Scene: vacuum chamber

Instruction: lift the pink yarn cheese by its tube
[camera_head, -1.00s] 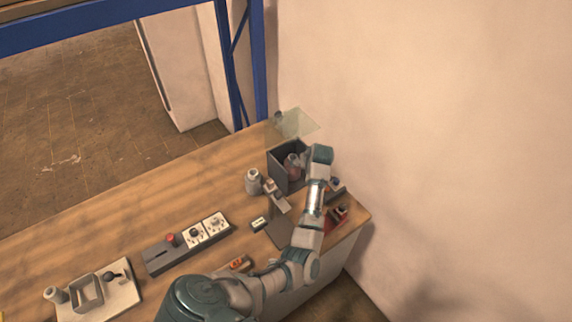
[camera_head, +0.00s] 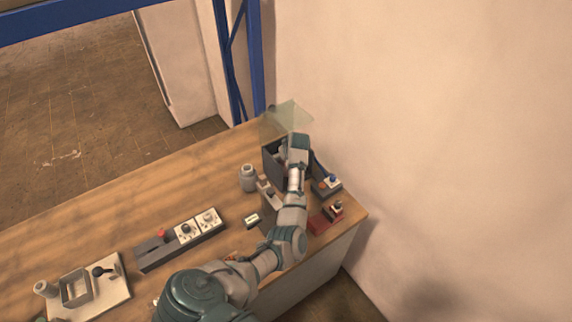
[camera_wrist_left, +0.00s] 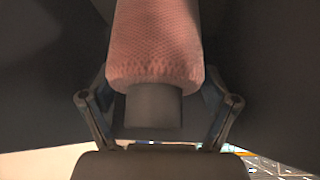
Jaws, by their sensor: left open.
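The pink yarn cheese (camera_wrist_left: 154,45) fills the upper middle of the left wrist view, with its grey tube (camera_wrist_left: 153,106) sticking out of the near end. My left gripper (camera_wrist_left: 155,92) is open, with one finger on each side of the tube and of the cheese's near end. I see a gap beside the tube; whether the fingertips touch the yarn I cannot tell. In the head view my left gripper (camera_head: 283,149) is at the mouth of the dark open chamber (camera_head: 270,166), and my arm hides the cheese. My right gripper is not in view.
The chamber's clear lid (camera_head: 287,118) stands open at the back. A grey bottle (camera_head: 248,178) is left of the chamber. A control box (camera_head: 327,186) and a red item (camera_head: 320,222) are to the right, near the wall. The back left of the wooden table (camera_head: 120,200) is clear.

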